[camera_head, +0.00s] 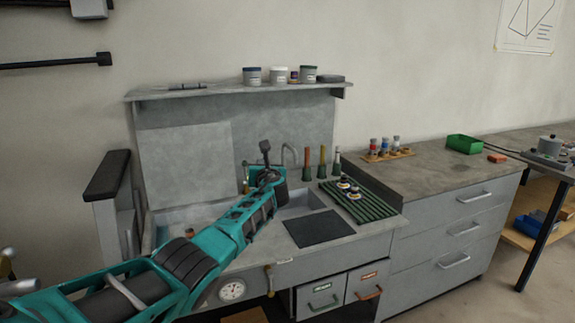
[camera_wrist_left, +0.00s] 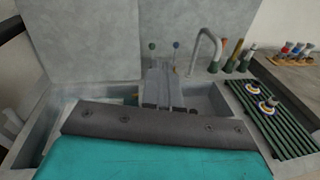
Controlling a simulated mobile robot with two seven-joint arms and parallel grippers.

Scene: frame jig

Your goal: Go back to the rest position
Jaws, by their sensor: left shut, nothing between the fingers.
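My left arm reaches in from the lower left over a grey sink bench (camera_head: 262,258). My left gripper (camera_head: 265,148) is at the arm's far end, raised in front of the grey back panel. Its fingers are shut with nothing between them. In the left wrist view the left gripper (camera_wrist_left: 162,84) shows above the sink basin (camera_wrist_left: 205,101), in front of the back wall. The arm hides part of the basin in the head view. My right gripper does not show.
A green ribbed rack (camera_head: 368,208) with round items lies right of the basin, near a dark mat (camera_head: 319,228). A curved tap (camera_wrist_left: 208,45) and upright green-based tools (camera_head: 321,163) stand behind. A shelf (camera_head: 220,92) with jars hangs above. A drawer cabinet (camera_head: 455,225) stands right.

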